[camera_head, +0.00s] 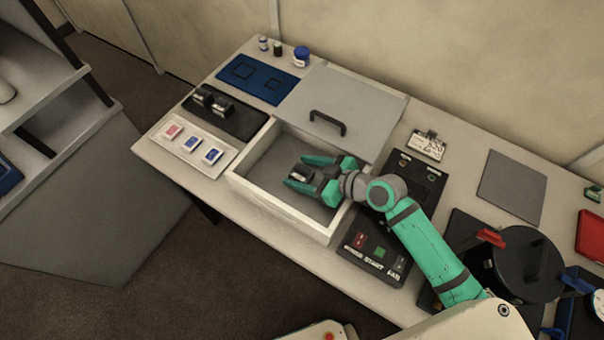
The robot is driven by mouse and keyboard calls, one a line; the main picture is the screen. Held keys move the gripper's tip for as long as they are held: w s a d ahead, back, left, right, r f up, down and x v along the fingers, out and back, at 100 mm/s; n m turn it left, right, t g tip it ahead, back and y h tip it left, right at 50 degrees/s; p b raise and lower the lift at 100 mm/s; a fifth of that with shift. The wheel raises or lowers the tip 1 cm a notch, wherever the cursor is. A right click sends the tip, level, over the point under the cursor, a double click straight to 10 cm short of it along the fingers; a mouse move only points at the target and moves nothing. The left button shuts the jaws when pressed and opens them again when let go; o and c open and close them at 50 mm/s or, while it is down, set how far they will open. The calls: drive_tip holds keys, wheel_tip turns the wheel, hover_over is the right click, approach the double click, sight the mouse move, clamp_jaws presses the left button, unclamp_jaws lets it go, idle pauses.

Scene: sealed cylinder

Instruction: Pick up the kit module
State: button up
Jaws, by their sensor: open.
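An open white box (278,205) stands at the middle of the table. A small dark block with a pale top (301,171), which looks like a kit module, is inside it. My gripper (297,172) reaches into the box from the right with its green fingers open. One finger is on the far side of the block and one on the near side. I cannot tell if they touch it. Similar dark modules (212,101) sit on a black tray (245,124) to the left.
A grey lid with a black handle (340,108) lies behind the box's opening. The box walls surround my gripper. A button panel (376,250) is at the front right, and a black round pot (528,268) is at the right. A white card tray (190,146) is at the left.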

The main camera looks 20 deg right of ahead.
drive_tip(key=c, duration=1.2)
drive_tip(key=shift+r, duration=0.1)
